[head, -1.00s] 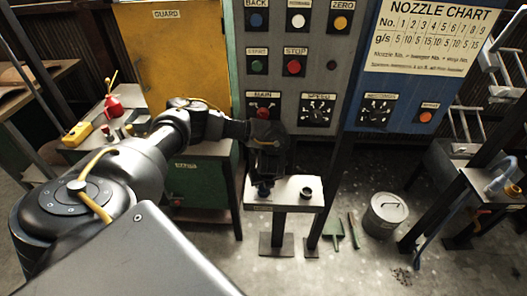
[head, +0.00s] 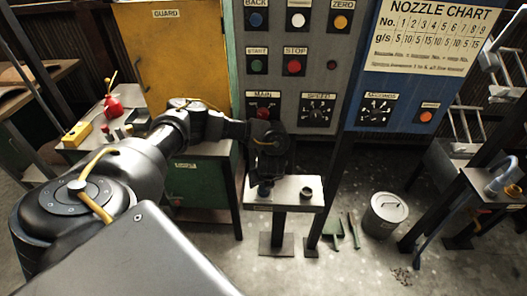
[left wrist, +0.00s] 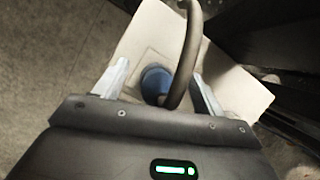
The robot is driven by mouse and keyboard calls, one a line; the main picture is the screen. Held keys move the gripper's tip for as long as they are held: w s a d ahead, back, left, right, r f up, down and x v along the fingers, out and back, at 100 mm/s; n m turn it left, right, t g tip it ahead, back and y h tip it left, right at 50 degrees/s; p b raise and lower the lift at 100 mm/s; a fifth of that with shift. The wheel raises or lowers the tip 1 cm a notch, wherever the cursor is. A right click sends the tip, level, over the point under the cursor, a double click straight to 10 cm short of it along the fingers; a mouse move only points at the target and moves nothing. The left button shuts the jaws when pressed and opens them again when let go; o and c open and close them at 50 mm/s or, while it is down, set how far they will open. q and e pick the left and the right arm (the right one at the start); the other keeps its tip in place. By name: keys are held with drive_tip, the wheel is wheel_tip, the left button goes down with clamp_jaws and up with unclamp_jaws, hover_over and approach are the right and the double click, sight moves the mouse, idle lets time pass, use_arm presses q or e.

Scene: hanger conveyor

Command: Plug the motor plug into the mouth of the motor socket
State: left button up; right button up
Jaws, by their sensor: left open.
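A blue plug (left wrist: 155,84) with a thick dark cable (left wrist: 186,50) stands on a pale plate (left wrist: 238,85) in the left wrist view. It shows small and dark in the head view (head: 264,190), at the left of the plate (head: 285,207). My left gripper (left wrist: 161,82) is open, with one finger on each side of the blue plug; I cannot tell whether they touch it. In the head view my left gripper (head: 266,176) points down at the plate. A dark round fitting (head: 307,193), which looks like a socket, sits on the right of the plate. My right gripper is not in view.
A control panel (head: 290,80) with buttons and knobs stands behind the plate. A green cabinet (head: 203,187) is to the left. A side table (head: 492,184) stands at right.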

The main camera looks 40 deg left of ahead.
use_arm(q)
drive_tip(key=p+v, duration=0.5)
drive_tip(key=v, duration=0.6)
idle(0.4)
